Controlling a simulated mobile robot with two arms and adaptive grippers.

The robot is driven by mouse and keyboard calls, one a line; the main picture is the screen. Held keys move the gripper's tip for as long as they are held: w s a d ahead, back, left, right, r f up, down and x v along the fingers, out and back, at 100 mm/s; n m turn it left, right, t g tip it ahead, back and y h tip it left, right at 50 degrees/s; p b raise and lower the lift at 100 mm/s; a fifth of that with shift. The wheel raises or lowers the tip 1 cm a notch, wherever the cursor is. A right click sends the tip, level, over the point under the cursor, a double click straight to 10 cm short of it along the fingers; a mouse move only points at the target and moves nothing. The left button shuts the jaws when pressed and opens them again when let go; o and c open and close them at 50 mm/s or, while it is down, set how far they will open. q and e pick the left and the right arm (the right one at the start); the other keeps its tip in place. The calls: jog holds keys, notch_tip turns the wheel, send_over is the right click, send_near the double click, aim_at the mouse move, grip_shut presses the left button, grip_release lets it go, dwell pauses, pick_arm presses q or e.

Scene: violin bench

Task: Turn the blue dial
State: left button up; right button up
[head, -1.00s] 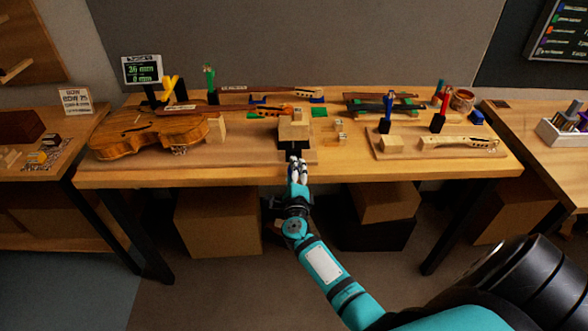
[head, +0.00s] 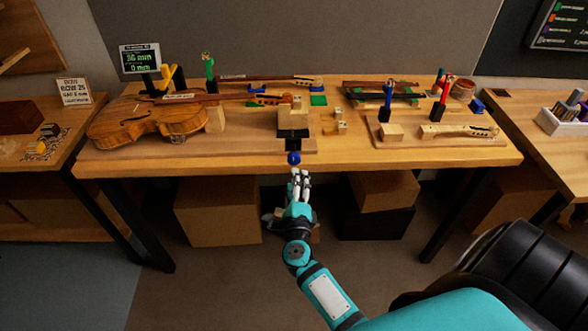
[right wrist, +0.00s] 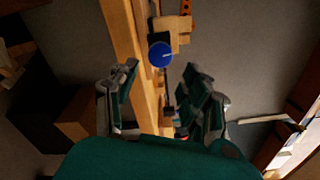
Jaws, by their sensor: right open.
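The blue dial (head: 294,158) sits at the front edge of the workbench, below a wooden block fixture with a dark base (head: 293,133). In the right wrist view the dial (right wrist: 161,54) is a round blue knob with a light mark line, ahead of my fingers and between them to the sides. My right gripper (head: 299,178) is just in front of and below the dial, apart from it. In the right wrist view its fingers (right wrist: 160,88) are spread open and empty. My left gripper is not in view.
On the bench (head: 230,160), a violin (head: 150,122) lies at left, with a small display (head: 140,58) behind it. A board (head: 440,143) with a violin neck and upright blue and red tools is at right. Boxes (head: 218,210) stand underneath. The space before the bench is clear.

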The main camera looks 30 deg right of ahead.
jog(key=v, duration=0.2)
jog(key=shift+s+a, duration=0.15)
jog(key=shift+s, duration=0.15)
jog(key=s+a+f+n+y, duration=0.1)
jog(key=a+f+n+y, duration=0.25)
jog(key=f+n, duration=0.35)
jog(key=s+a+f+n+y, duration=0.2)
jog(key=a+f+n+y, duration=0.15)
jog(key=f, duration=0.45)
jog(key=s+a+f+n+g+y, duration=0.2)
jog(key=s+f+n, duration=0.3)
jog(key=f, duration=0.3)
jog(key=s+a+f+n+g+y, duration=0.1)
jog(key=s+a+f+n+g, duration=0.2)
jog(key=s+f+n, duration=0.35)
jog(key=s+d+f+n+g, duration=0.1)
jog(key=s+f+n+g, duration=0.2)
jog(key=s, duration=0.6)
jog(key=s+d+f+n+g, duration=0.2)
jog(key=s+f+n+g, duration=0.1)
jog(key=s+f, duration=0.4)
jog(key=s+d+f+n+g, duration=0.1)
jog(key=s+f+n+g, duration=0.2)
jog(key=s, duration=0.8)
notch_tip(320, 180, down, 3)
jog(key=shift+s+d+r+n, duration=0.1)
jog(key=shift+s+d+n, duration=0.2)
jog(key=shift+s+n, duration=0.1)
